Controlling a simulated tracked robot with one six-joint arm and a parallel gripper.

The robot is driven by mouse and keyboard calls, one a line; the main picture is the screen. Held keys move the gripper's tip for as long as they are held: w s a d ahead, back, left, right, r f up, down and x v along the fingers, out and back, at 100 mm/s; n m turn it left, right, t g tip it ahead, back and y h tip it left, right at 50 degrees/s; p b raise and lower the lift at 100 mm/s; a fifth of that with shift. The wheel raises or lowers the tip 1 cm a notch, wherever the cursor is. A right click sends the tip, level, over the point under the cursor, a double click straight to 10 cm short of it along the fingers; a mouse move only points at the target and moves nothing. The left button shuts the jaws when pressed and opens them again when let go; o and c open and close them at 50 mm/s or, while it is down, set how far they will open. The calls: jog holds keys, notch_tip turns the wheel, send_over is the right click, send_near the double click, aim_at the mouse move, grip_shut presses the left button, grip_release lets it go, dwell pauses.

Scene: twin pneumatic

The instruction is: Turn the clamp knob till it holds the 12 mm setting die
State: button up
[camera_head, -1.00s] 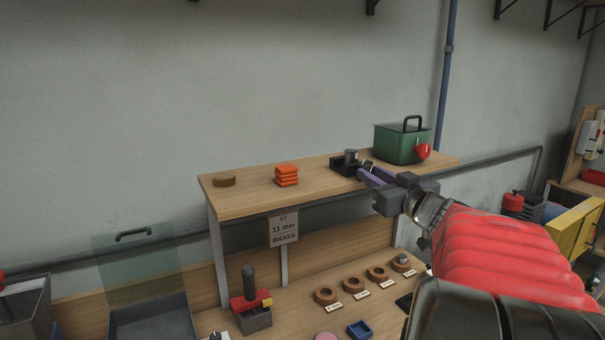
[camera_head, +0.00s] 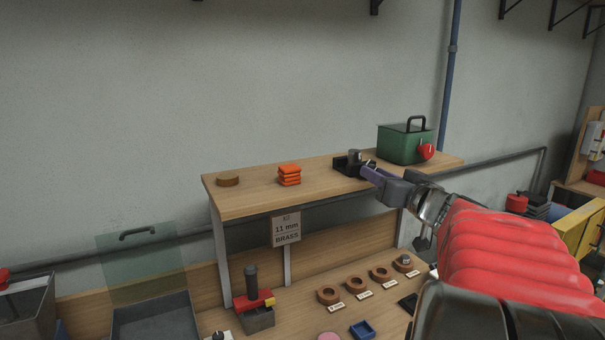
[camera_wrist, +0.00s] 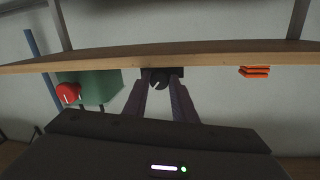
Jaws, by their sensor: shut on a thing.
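The clamp (camera_head: 347,162) is a small black fixture on the raised wooden shelf, left of the green box. Its dark round knob (camera_wrist: 159,82) shows in the wrist view with a pale pointer line on its face. My gripper (camera_head: 370,173) reaches the front of the clamp from the right. In the wrist view its two purple fingers (camera_wrist: 160,84) lie on either side of the knob and are shut on it. A small grey upright piece (camera_head: 355,156) stands in the clamp. I cannot tell whether the clamp grips it, nor read its size.
A green box (camera_head: 403,145) with a red knob stands close to the right of the clamp. Orange blocks (camera_head: 289,175) and a brown disc (camera_head: 228,180) are on the shelf to the left. A sign reading 11 mm BRASS (camera_head: 286,229) hangs below. Several brown rings (camera_head: 328,296) lie on the bench.

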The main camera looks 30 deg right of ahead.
jog(key=o, duration=1)
jog(key=shift+o, duration=0.2)
jog(key=shift+s, duration=0.1)
